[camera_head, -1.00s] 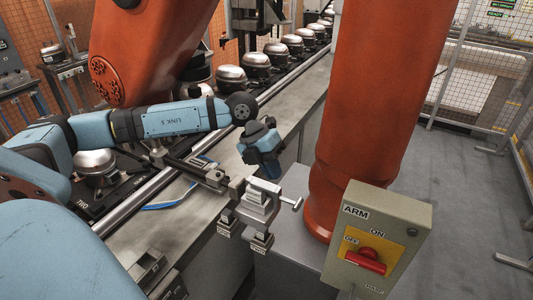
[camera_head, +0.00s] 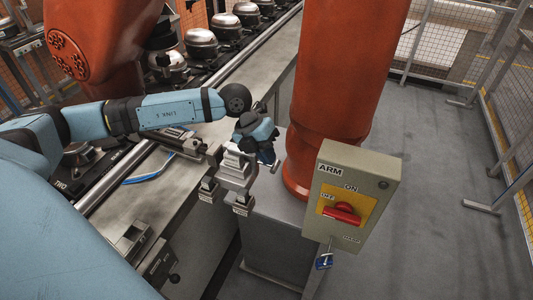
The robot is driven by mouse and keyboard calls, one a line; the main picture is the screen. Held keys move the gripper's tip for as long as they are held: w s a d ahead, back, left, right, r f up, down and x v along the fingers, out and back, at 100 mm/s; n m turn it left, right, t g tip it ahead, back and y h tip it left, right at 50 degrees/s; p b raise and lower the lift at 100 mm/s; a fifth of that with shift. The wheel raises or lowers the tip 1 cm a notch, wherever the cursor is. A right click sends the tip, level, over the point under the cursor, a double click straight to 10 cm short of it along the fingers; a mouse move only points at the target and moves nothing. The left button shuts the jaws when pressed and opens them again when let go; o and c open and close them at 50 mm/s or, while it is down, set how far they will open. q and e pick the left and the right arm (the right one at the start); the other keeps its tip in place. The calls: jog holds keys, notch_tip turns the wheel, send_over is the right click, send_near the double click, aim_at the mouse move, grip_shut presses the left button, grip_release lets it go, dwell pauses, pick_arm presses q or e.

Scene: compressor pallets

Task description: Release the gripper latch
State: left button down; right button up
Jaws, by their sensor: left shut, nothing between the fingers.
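A grey metal clamp-like mechanism (camera_head: 236,171) stands at the edge of the conveyor bench, with two small labelled blocks below it. I cannot tell for sure which part of it is the latch. My left gripper (camera_head: 267,154), blue and black, is shut and empty. It points down just right of the clamp's top and partly covers the clamp's right end, where a thin handle shows. I cannot tell whether the fingers touch it. My right gripper is not in view.
A grey box marked ARM (camera_head: 375,170) with a red switch (camera_head: 342,213) stands at the right, a blue padlock (camera_head: 323,261) hanging below. A thick orange column (camera_head: 345,80) rises behind it. Silver-topped compressors (camera_head: 202,41) line the conveyor. Open floor lies at the right.

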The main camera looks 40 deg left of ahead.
pick_arm(q)
jog(key=shift+w+d+f+y, duration=0.1)
jog(key=shift+d+f+y, duration=0.1)
jog(key=shift+d+y, duration=0.45)
jog(key=shift+w+d+f+g+y, duration=0.1)
jog(key=shift+d+f+g+y, duration=0.15)
jog(key=shift+y, duration=0.3)
jog(key=shift+w+d+f+g+y+b, duration=0.2)
jog(key=shift+d+f+y+b, duration=0.3)
jog(key=shift+d+f+b, duration=0.3)
jog(key=shift+w+d+f+g+y+b, duration=0.15)
jog(key=shift+d+f+y+b, duration=0.4)
jog(key=shift+f+b, duration=0.35)
jog(key=shift+d+r, duration=0.1)
jog(key=shift+r, duration=0.1)
